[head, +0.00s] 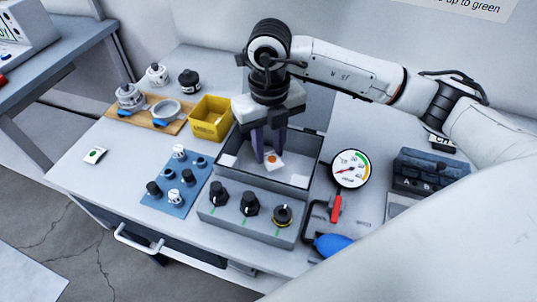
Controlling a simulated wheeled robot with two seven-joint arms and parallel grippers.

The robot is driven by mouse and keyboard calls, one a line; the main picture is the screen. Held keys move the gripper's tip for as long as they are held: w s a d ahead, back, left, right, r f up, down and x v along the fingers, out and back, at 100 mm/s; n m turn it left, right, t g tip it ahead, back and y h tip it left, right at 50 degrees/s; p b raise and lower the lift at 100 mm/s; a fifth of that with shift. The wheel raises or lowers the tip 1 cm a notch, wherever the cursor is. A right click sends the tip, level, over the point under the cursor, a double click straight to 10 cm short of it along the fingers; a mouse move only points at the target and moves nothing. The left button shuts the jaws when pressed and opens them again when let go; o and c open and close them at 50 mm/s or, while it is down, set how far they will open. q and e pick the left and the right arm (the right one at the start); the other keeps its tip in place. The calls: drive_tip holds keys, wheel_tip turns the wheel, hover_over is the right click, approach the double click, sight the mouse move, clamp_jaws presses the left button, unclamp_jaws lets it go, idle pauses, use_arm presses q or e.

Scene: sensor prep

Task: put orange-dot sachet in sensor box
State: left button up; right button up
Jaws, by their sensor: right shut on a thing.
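The orange-dot sachet (273,161) is a small white packet with an orange dot. It is between the fingertips of my right gripper (269,150), which points down and is shut on it. The sachet is inside the outline of the grey sensor box (310,176), an open box with a knobbed front panel. I cannot tell whether the sachet touches the box floor. The lower fingers are inside the box opening in this view. My left gripper is not in view.
A green-marked white sachet (95,155) lies at the table's left. A blue mat (160,200) with several knobs, a yellow bin (211,118) and a wooden board (173,126) stand left of the box. A gauge (350,168) and a blue bulb (333,245) lie to the right.

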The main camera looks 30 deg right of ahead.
sight(269, 154)
drive_tip(key=shift+f, duration=1.65)
drive_tip(key=shift+f, duration=0.2)
drive_tip(key=o, duration=1.1)
drive_tip(key=shift+r, duration=0.15)
wheel_tip(269, 154, up, 12)
drive_tip(key=shift+b, duration=0.3)
drive_tip(key=shift+r, duration=0.1)
